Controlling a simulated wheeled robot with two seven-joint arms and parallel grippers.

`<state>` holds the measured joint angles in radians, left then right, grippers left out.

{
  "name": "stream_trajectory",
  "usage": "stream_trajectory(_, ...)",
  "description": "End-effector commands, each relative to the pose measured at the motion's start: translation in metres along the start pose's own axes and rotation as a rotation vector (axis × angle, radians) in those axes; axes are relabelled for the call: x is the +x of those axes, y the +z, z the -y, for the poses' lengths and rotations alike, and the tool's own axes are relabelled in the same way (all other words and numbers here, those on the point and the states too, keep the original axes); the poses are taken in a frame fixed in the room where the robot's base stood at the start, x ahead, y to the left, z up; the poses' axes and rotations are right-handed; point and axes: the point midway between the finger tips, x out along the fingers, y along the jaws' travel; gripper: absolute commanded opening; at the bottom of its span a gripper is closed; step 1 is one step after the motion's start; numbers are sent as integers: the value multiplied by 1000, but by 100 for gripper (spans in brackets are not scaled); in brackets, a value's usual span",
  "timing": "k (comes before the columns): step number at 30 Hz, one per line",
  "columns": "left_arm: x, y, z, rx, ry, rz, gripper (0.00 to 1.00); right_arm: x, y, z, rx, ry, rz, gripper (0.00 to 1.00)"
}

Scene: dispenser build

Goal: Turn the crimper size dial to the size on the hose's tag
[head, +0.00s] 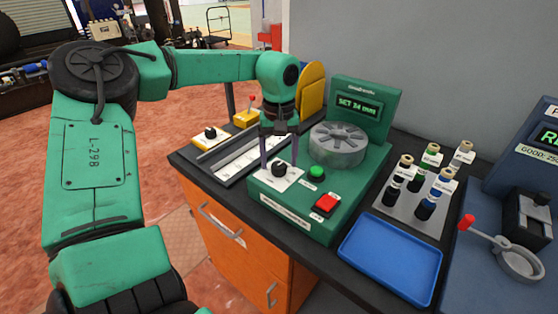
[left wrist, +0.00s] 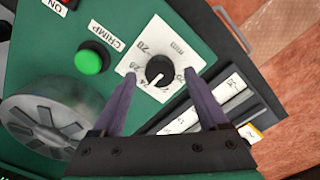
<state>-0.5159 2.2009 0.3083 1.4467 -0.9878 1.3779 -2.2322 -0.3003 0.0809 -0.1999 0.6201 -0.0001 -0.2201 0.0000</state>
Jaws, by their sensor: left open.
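The crimper (head: 300,195) is a green machine on the bench. Its size dial is a black knob (left wrist: 159,70) on a white numbered plate (left wrist: 181,38); the knob also shows in the head view (head: 280,169). The knob's white mark points to the lower left in the left wrist view, near what looks like 24. The crimper's screen (head: 358,107) appears to read SET 24 mm. My left gripper (left wrist: 159,76) is open, pointing down, with its fingertips on either side of the knob and visible gaps to it. I cannot make out a hose or its tag.
A green button (head: 317,173), a red switch (head: 326,204) and the crimping head (head: 338,144) are close to the dial. A blue tray (head: 391,262) and a rack of tagged fittings (head: 408,213) stand to the right. A ruled strip (head: 237,158) lies left.

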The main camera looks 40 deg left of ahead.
Motion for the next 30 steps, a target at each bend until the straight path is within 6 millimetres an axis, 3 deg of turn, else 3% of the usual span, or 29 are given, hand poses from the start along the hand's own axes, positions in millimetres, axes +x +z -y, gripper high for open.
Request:
stream_trajectory(9, -89, -1, 0, -2, 3, -7, 76, 1, 0, 0, 0, 0, 0, 50)
stream_trajectory(15, -130, -1, 0, -1, 3, -4, 76, -4, 0, 0, 0, -1, 0, 50)
stream_trajectory(30, -136, 0, 0, 0, 2, -2, 76, -4, -1, 1, 0, -1, 0, 50)
